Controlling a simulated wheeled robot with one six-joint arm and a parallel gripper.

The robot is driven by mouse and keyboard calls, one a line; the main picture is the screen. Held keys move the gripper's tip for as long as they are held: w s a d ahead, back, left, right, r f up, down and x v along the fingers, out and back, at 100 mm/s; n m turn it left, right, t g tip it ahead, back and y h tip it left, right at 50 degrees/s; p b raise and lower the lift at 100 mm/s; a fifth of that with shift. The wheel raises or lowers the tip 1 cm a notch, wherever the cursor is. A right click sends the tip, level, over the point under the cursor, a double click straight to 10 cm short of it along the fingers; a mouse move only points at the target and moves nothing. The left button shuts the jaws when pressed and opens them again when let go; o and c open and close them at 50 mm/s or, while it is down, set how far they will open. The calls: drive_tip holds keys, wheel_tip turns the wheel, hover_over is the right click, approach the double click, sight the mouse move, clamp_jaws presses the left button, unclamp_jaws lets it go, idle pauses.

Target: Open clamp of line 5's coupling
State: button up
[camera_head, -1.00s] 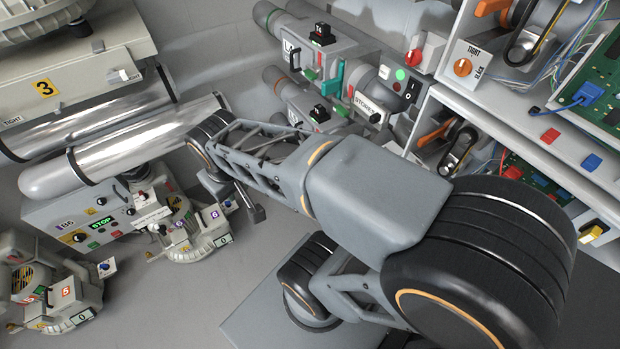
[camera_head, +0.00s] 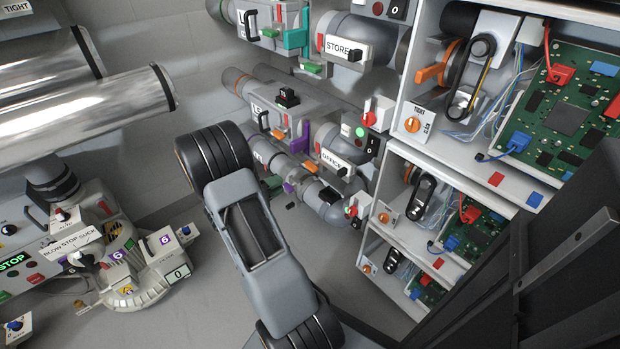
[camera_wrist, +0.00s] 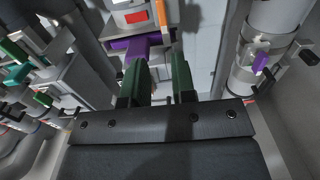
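My gripper (camera_wrist: 160,62) shows in the wrist view with two green fingers held apart and nothing seen between them. In the head view it is not visible; only my arm shows. Ahead of the fingers in the wrist view is a purple handle (camera_wrist: 125,46), partly behind the left finger. An orange lever (camera_wrist: 161,32) stands just beyond it. In the head view a purple handle (camera_head: 300,138) and an orange lever (camera_head: 278,133) sit on the middle pipe row. I cannot read a number 5 on any coupling, so I cannot tell which is line 5's.
Grey pipes (camera_head: 340,115) run along the wall beside a shelf (camera_head: 445,150) of belts and circuit boards. In the wrist view a large pipe (camera_wrist: 268,45) with a purple tab (camera_wrist: 260,63) stands close at right. Teal handles (camera_wrist: 16,73) are at left. A blower labelled 6 (camera_head: 140,265) stands at lower left.

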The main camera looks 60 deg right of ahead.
sight(308, 168)
drive_tip(key=b+x, duration=0.2)
drive_tip(key=x, duration=1.2)
drive_tip(key=shift+w+f, duration=0.1)
drive_tip(key=shift+w, duration=0.1)
clamp_jaws()
